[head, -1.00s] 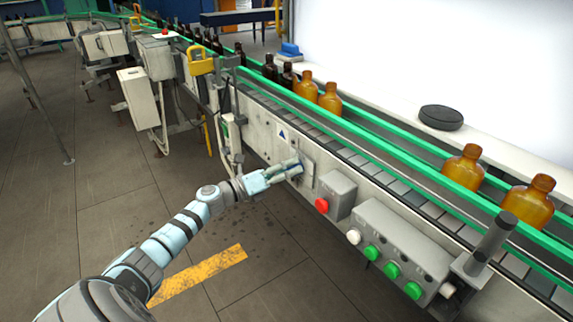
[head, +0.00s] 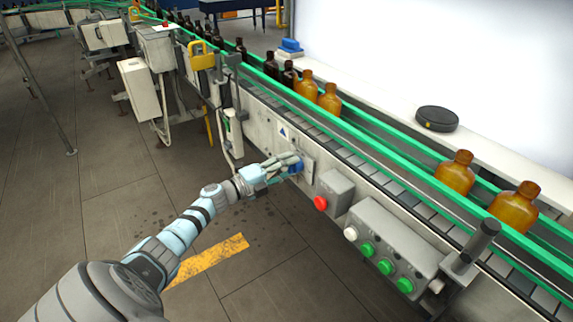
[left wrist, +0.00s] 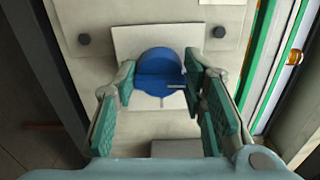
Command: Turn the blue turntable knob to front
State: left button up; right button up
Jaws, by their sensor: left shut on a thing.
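The blue turntable knob (left wrist: 158,72) is mounted on a pale square plate (left wrist: 140,42) on the side panel of the conveyor. In the head view the knob (head: 297,168) shows as a small blue patch at the tips of my left gripper (head: 285,166). In the left wrist view my left gripper (left wrist: 160,90) has one teal-padded finger on each side of the knob, and it is shut on it. A pale pointer line marks the knob's lower right part. My right gripper is not in view.
A box with a red button (head: 320,203) and a panel with green buttons (head: 386,267) project from the conveyor just right of the knob. Amber bottles (head: 455,172) stand on the conveyor (head: 400,184) above. Floor at the left is open.

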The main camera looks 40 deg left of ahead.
pick_arm(q)
jog(key=shift+f+n, duration=0.1)
jog(key=shift+n, duration=0.2)
jog(key=o, duration=1.1)
jog(key=shift+s, duration=0.1)
jog(key=v, duration=1.1)
jog(key=shift+s+a, duration=0.1)
jog(key=shift+s, duration=0.25)
